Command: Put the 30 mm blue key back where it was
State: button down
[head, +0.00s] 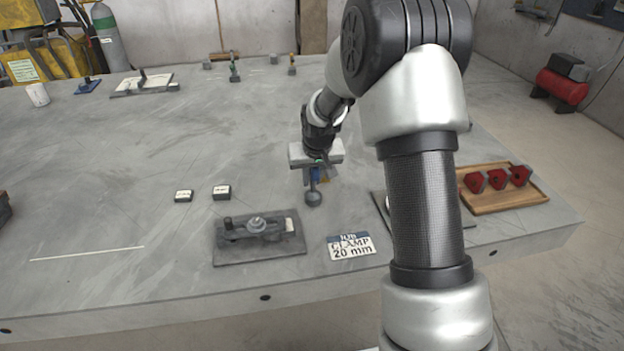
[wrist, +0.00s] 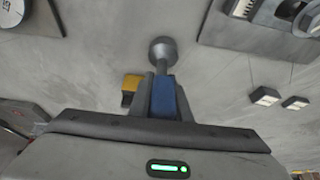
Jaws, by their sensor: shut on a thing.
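My gripper (head: 315,170) is shut on a blue key (head: 314,175), held over the bench in the middle of the head view. The wrist view shows the key's blue block (wrist: 163,97) between the fingers, with a grey rounded end (wrist: 163,50) projecting beyond them. I cannot read a size on the key. A small orange-yellow block (wrist: 131,84) shows beside the fingers; I cannot tell whether it touches them. Two small dark blocks with white labels (head: 184,196) (head: 221,192) sit on the bench to the left; their lettering is unreadable.
A dark clamp fixture (head: 275,247) lies near the front edge. A card (head: 351,246) beside it reads "JOB CLAMP 20 mm". A wooden tray (head: 500,204) with red pieces stands at the right. Another plate is partly hidden behind my arm. The bench's left middle is largely clear.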

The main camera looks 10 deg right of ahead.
jog(key=shift+f, duration=0.1)
jog(key=c, duration=1.6)
grip_release()
jog(key=shift+c, duration=0.2)
